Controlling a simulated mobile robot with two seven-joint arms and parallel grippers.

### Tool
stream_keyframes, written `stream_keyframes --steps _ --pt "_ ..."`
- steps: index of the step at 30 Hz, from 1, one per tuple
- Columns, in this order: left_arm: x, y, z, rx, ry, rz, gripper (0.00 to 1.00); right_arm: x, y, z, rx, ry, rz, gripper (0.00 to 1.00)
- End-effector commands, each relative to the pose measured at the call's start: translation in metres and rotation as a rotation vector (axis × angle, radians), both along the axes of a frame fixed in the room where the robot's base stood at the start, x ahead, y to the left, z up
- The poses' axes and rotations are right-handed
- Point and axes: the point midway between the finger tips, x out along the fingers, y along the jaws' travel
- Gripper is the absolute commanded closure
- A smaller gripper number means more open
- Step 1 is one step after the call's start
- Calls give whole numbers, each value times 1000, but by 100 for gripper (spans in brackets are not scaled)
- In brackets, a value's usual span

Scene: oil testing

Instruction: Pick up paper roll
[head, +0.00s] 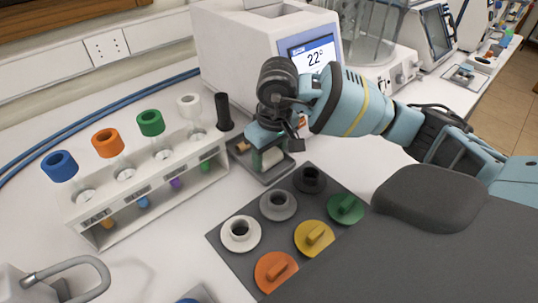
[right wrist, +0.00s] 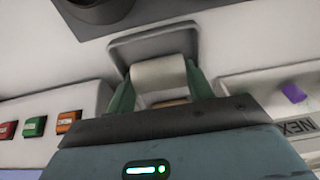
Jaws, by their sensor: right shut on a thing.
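The paper roll (right wrist: 160,74) is a white cylinder between the two green fingers of my right gripper (right wrist: 158,84) in the right wrist view. The gripper is shut on it. In the head view, my right gripper (head: 262,158) points down at a small grey tray (head: 272,178), and the pale roll (head: 272,157) shows between its fingers. The roll is over or in the tray; I cannot tell whether it touches the bottom. The tray rim also shows behind the roll in the right wrist view (right wrist: 150,42). My left gripper is not in view.
A white rack (head: 150,200) with blue, orange, green and white-capped tubes stands left of the tray. A dark mat (head: 240,268) with several coloured lids lies in front. A white machine (head: 235,60) with a screen stands behind. A black cylinder (head: 223,112) stands close to the gripper.

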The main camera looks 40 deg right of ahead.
Motion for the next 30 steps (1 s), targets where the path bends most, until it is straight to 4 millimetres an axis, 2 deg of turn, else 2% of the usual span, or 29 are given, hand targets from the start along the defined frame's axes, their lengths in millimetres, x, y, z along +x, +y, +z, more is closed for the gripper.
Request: stream_keyframes --steps 5,10,21,30 --pt "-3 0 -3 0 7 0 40 1 0 11 0 -4 0 70" --pt "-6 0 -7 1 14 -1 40 1 0 34 0 -4 0 70" --pt "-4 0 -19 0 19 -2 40 -57 -41 38 -4 3 -4 70" --pt "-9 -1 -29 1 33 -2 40 -94 -66 42 -4 2 -4 70"
